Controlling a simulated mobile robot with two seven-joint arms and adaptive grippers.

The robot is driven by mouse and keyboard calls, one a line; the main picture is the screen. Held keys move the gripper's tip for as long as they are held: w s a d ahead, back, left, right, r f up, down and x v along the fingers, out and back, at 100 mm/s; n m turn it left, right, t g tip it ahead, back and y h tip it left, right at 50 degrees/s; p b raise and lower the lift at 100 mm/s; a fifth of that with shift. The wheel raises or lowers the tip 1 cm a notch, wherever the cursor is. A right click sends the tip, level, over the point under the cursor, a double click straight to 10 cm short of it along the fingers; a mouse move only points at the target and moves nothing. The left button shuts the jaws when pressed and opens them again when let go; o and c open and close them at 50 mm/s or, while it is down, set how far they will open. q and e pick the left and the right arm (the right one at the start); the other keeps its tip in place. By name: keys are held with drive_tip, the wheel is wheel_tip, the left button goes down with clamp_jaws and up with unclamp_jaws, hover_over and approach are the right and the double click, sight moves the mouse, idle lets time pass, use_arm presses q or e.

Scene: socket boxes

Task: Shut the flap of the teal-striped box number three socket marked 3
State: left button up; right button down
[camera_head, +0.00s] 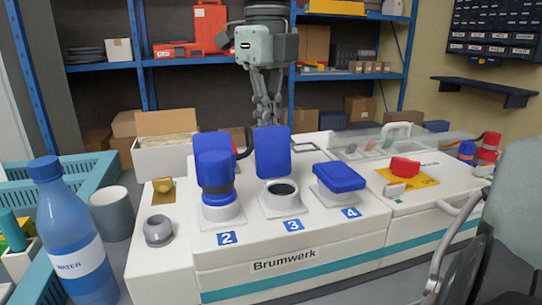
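The white teal-striped box (340,262) stands in front of me. Its socket marked 3 (283,193) is a round grey collar with an empty dark opening. The blue flap of socket 3 (272,152) stands upright behind it, open. A grey-green gripper (264,118), which appears to be my left, hangs fingers down beyond this flap, apart from the socket. The flap partly hides its fingertips, so its opening is unclear. My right gripper (437,283) is at the lower right, close to the camera and cut off by the frame; its fingertips are unclear.
Socket 2 holds a blue plug (216,172); socket 4 has a shut blue flap (340,177). A red switch (404,167) sits on a yellow plate. A water bottle (78,232), a grey cup (112,213) and a teal crate (88,174) crowd the left. Blue shelving stands behind.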

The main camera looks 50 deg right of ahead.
drive_tip(key=shift+f, duration=0.7)
drive_tip(key=shift+s+a+b, duration=0.3)
drive_tip(key=shift+s+a, duration=0.1)
drive_tip(key=shift+s, duration=0.3)
drive_tip(key=shift+s+a+b, duration=0.25)
drive_tip(key=shift+s+a, duration=0.1)
drive_tip(key=shift+s, duration=0.35)
drive_tip(key=shift+s+a+b, duration=0.3)
drive_tip(key=shift+s+a, duration=0.1)
drive_tip(key=shift+s, duration=0.3)
wheel_tip(320, 180, up, 7)
drive_tip(key=p, duration=0.3)
drive_tip(key=shift+p, duration=0.35)
drive_tip(key=shift+r, duration=0.1)
